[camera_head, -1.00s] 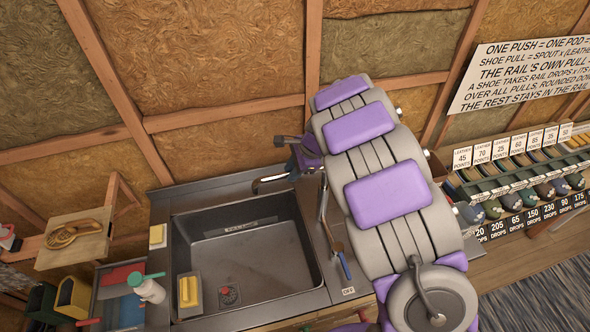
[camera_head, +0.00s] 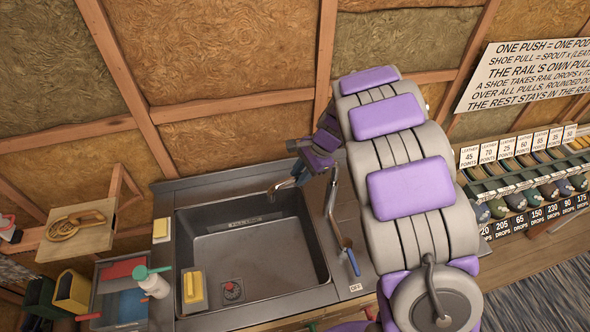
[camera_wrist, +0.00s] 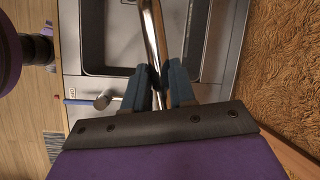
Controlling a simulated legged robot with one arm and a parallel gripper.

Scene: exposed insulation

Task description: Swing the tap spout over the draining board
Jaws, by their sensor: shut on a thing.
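The draining board cannot be told apart surely; a strip of grey worktop (camera_head: 346,225) lies right of the sink.
The sink basin (camera_head: 255,250) holds a yellow block (camera_head: 193,287) near its front left. A blue-handled lever (camera_head: 352,262) stands right of the sink beside an OFF label (camera_head: 356,287). Shoe racks (camera_head: 530,180) fill the right side.

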